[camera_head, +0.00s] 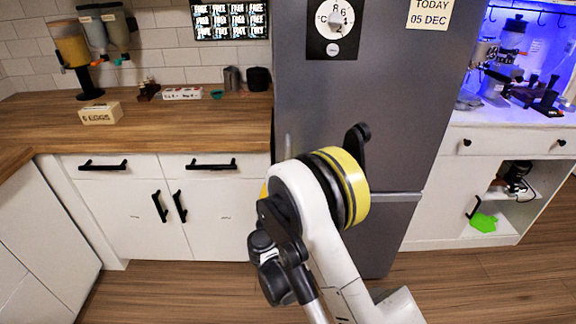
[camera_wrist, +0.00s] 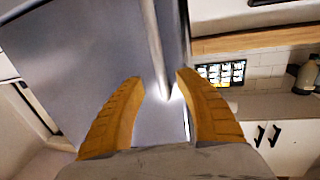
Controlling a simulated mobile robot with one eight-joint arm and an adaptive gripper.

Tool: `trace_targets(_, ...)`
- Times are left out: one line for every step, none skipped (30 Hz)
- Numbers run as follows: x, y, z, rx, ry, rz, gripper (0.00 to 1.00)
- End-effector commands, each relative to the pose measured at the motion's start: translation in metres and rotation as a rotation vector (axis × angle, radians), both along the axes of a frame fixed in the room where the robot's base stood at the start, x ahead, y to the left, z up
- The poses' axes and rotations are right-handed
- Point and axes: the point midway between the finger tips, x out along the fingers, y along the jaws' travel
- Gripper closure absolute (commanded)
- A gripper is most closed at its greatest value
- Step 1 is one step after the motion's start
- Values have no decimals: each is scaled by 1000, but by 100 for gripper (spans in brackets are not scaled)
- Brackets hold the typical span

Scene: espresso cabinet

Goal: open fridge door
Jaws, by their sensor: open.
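The tall grey fridge (camera_head: 400,110) stands in the middle of the head view, and its door looks shut. It fills the left of the wrist view (camera_wrist: 80,85). A pale bar handle (camera_wrist: 155,45) runs down the door in the wrist view and ends between my fingertips in the picture. My gripper (camera_wrist: 160,82) has two orange fingers, spread apart with the bar between them in the picture. I cannot tell whether the fingers reach around the bar or touch it. In the head view my own arm hides the gripper and part of the door.
A wooden counter (camera_head: 180,112) over white cabinets adjoins the fridge on the left, with an eggs box (camera_head: 101,113) and dispensers (camera_head: 72,48). A white cabinet (camera_head: 500,140) with coffee gear stands on the right. The wooden floor (camera_head: 480,285) in front is clear.

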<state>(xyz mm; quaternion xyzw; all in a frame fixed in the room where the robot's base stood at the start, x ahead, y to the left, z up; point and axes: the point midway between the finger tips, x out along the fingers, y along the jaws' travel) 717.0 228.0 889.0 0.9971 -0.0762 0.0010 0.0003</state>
Motion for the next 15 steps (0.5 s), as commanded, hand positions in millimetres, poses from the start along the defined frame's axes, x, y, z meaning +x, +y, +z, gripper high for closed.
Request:
trace_targets(9,-3,-2,0,0,-2,59)
trace_targets(15,-4,-2,0,1,-3,59)
trace_targets(23,-5,-3,0,1,-3,59)
trace_targets(29,-6,-3,-1,1,-3,59)
trace_targets(36,-7,-3,-1,1,-3,59)
trace_targets(44,-9,-3,-1,2,-3,59)
trace_targets(50,-9,-3,-1,2,-3,59)
trace_targets(55,-10,-3,-1,2,-3,59)
trace_targets(62,-11,-3,-1,2,-3,59)
trace_targets(67,-12,-2,-1,2,-3,59)
trace_targets(72,-13,-2,-1,2,-3,59)
trace_targets(77,-13,-2,-1,3,-3,59)
trace_targets(80,-14,-2,-1,3,-2,59)
trace_targets(83,-14,-2,-1,3,-2,59)
trace_targets(86,-14,-1,-1,3,-2,59)
